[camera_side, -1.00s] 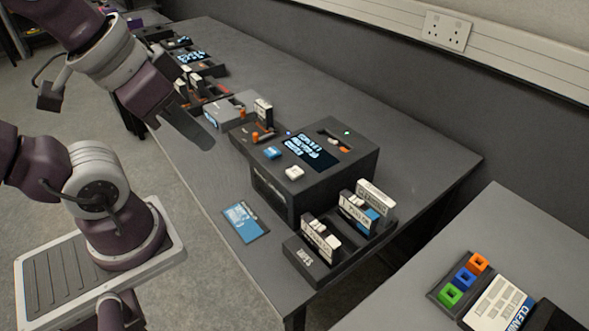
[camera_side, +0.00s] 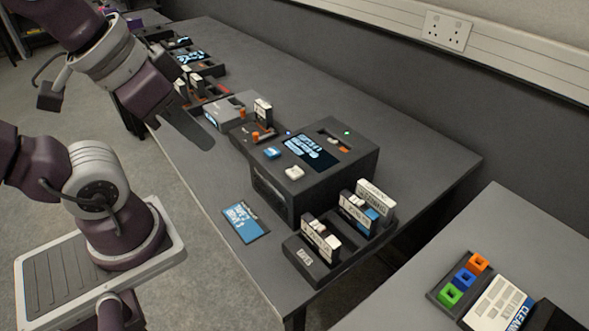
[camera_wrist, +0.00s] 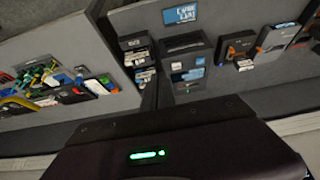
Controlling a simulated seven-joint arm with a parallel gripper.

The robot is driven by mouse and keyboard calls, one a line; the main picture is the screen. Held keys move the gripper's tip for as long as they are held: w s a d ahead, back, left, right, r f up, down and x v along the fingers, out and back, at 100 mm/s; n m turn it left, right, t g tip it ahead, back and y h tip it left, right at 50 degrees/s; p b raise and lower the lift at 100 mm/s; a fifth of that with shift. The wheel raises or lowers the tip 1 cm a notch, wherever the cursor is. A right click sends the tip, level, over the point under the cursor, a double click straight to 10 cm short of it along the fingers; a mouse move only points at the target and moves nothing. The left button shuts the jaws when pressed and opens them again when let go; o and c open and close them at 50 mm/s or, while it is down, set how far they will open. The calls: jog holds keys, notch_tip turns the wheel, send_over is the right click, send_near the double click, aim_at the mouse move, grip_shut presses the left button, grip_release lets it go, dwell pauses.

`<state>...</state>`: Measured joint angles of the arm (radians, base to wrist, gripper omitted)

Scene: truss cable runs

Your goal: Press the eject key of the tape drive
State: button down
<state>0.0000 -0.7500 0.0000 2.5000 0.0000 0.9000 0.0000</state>
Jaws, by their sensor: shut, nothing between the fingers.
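The tape drive is a dark box (camera_side: 335,184) on the long grey table in the side view. Its top has a lit blue-and-white display (camera_side: 309,151), a blue key (camera_side: 272,152), a white key (camera_side: 294,172) and an orange part in a slot (camera_side: 340,149). I cannot read which key is eject. The drive also shows in the wrist view (camera_wrist: 186,44), near top centre. My gripper (camera_side: 208,143) is shut and empty, raised to the left of the drive and apart from it. In the wrist view its housing fills the bottom.
A rack (camera_side: 310,268) with upright cartridges stands in front of the drive, and a blue card (camera_side: 244,223) lies beside it. A grey device (camera_side: 232,110) and more equipment sit further back. A second table (camera_side: 510,230) at right holds coloured blocks (camera_side: 465,278).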

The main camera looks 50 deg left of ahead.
dwell(0.3)
jog(key=w+a+r+t+y, duration=0.1)
jog(key=w+a+t, duration=0.1)
jog(key=w+a, duration=0.35)
jog(key=w+a+r+n+t+y, duration=0.1)
jog(key=w+a+t, duration=0.1)
jog(key=w, duration=0.7)
jog(key=w+a+r+t+y, duration=0.1)
jog(key=w+a+r+t, duration=0.15)
jog(key=w, duration=0.45)
jog(key=m+g+h, duration=0.2)
jog(key=g+h, duration=0.4)
jog(key=h, duration=0.4)
send_over(290, 171)
notch_tip(290, 171, down, 13)
jog(key=shift+f, duration=0.1)
jog(key=shift+f, duration=4.4)
